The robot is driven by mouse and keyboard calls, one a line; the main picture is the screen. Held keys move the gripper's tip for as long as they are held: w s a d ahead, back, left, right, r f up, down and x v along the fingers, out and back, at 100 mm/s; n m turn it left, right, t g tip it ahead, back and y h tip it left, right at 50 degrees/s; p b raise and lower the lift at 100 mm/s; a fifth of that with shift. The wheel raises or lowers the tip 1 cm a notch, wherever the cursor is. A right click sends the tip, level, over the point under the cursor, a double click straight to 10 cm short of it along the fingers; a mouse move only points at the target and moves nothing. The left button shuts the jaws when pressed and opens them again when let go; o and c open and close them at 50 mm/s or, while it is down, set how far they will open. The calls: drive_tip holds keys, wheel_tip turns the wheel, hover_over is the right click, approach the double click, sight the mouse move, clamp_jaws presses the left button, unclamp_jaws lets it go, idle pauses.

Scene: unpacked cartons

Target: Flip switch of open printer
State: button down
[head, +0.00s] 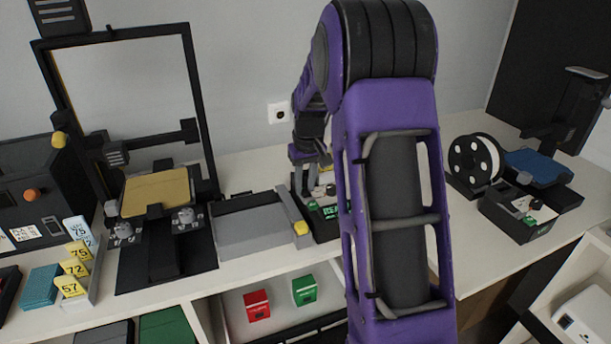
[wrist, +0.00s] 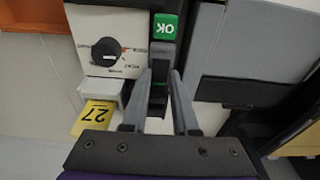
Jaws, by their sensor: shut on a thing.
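A black control box (head: 328,228) stands on the counter, partly hidden by my purple arm. A small grey and black switch part (wrist: 159,78) sits by that label, between my fingertips. My gripper (wrist: 160,75) is shut on this part, fingers close together; it also shows in the head view (head: 312,185). The switch's position cannot be told. An open-frame printer (head: 200,105) with a yellow bed (head: 156,191) stands at left.
A grey box (head: 255,229) and a yellow tag (head: 301,228) adjoin the control box; the tag reads 27 in the wrist view (wrist: 92,117). Another printer with a blue bed (head: 538,166) and a spool (head: 474,158) stand at right. Numbered cards (head: 74,268) stand at left.

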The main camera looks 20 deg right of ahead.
drive_tip(key=c, duration=0.7)
unclamp_jaws()
drive_tip(key=r, duration=0.5)
drive_tip(key=s+r+p, duration=0.1)
drive_tip(key=r, duration=0.5)
drive_tip(key=s+r, duration=0.1)
drive_tip(key=r, duration=0.5)
drive_tip(key=shift+s+r, duration=0.15)
drive_tip(key=shift+r, duration=0.05)
